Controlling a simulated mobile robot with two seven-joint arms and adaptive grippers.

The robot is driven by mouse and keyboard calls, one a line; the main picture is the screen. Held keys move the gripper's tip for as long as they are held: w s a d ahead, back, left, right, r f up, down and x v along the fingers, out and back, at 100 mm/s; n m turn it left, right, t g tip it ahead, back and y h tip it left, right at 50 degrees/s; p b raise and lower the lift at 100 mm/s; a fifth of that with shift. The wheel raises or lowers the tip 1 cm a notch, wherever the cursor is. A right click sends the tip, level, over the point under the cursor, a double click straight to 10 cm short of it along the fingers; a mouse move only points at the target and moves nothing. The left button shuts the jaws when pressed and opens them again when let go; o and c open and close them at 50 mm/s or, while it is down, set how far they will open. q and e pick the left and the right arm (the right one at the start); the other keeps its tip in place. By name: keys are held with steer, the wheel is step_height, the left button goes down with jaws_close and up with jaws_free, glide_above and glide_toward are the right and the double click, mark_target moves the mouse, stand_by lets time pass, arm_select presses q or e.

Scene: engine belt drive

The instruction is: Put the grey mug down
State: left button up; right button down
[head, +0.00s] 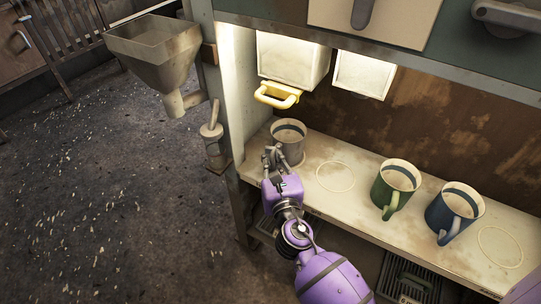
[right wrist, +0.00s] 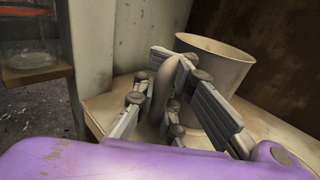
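The grey mug (head: 289,141) is upright at the left end of the pale shelf, beside the left side post. In the right wrist view the mug (right wrist: 214,78) stands just beyond my right gripper (right wrist: 172,68), with its handle between the two fingers. The fingertips press close on the handle, so the gripper looks shut on it. In the head view my right gripper (head: 274,157) meets the near side of the mug. I cannot tell whether the mug's base touches the shelf. My left gripper is not in view.
On the shelf (head: 416,228), an empty ring mark (head: 335,176) lies right of the grey mug. A green mug (head: 397,186) and a blue mug (head: 455,211) stand farther right, then another empty ring mark (head: 500,247). A yellow handle (head: 278,95) juts out above the grey mug.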

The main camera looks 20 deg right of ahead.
steer(key=c, duration=1.8)
jaws_free()
steer(key=shift+s+r, duration=0.1)
steer(key=shift+r, duration=0.05)
steer(key=s, duration=0.4)
steer(key=s+a, duration=0.1)
steer(key=s, duration=0.2)
steer(key=s+a, duration=0.1)
steer(key=s, duration=0.3)
steer(key=shift+s, duration=0.3)
